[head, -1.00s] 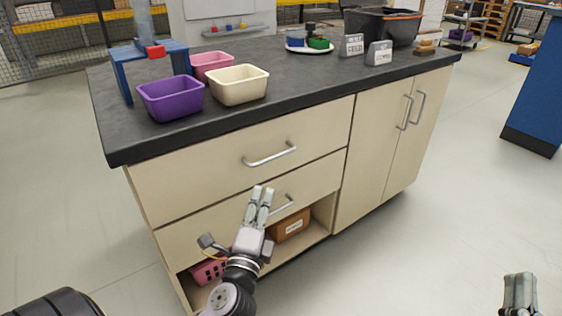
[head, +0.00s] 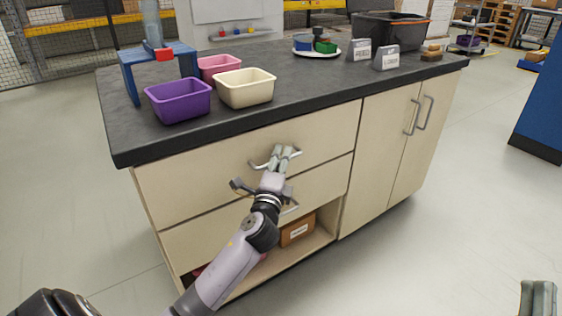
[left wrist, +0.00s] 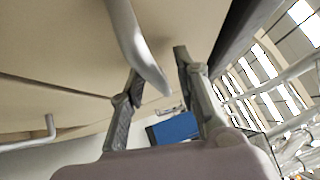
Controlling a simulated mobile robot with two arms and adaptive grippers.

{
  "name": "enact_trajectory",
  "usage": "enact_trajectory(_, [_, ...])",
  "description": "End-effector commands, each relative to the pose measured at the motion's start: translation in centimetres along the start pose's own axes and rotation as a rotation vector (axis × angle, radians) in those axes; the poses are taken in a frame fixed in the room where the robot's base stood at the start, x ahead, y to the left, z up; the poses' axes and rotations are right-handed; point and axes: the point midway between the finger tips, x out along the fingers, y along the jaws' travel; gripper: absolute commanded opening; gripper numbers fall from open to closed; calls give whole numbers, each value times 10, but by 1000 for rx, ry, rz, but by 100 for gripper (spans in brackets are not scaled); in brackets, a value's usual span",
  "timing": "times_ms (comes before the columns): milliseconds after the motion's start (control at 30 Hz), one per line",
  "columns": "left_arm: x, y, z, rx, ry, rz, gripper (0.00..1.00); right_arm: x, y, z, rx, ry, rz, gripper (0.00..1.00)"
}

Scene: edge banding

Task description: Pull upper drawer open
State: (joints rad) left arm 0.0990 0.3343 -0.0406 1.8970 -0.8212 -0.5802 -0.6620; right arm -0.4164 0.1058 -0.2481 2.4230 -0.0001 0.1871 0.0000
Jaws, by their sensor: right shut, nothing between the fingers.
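The upper drawer (head: 205,177) is closed, flush with the cabinet front under the dark countertop. Its metal bar handle (head: 258,164) is partly covered by my left gripper (head: 284,151). My left gripper is at this handle, with its fingers apart. In the left wrist view the handle (left wrist: 130,35) reaches down into the gap between the two fingers (left wrist: 158,72); I see no clear grip on it. My right gripper (head: 538,290) is shut and empty at the lower right, away from the cabinet.
The lower drawer (head: 195,243) is closed, its handle partly behind my left arm. A brown box (head: 298,232) stands on the open shelf below. Purple (head: 180,101), pink (head: 218,66) and cream (head: 245,90) bins stand on the countertop (head: 310,92).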

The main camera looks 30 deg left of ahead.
Motion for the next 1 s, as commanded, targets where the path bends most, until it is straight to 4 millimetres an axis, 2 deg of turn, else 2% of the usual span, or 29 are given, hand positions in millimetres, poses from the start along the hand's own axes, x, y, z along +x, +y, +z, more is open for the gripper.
enact_trajectory(200, [0, 0, 0, 0, 0, 0, 28, 0, 0, 0, 0, 0, 0, 0])
enact_trajectory(633, [0, 0, 0, 0, 0, 0, 0, 0, 0, 0, 0, -2, 0, 0])
enact_trajectory(1000, [0, 1, 0, 1, 0, 1, 0, 0, 0, 1, 1, -2, 0, 0])
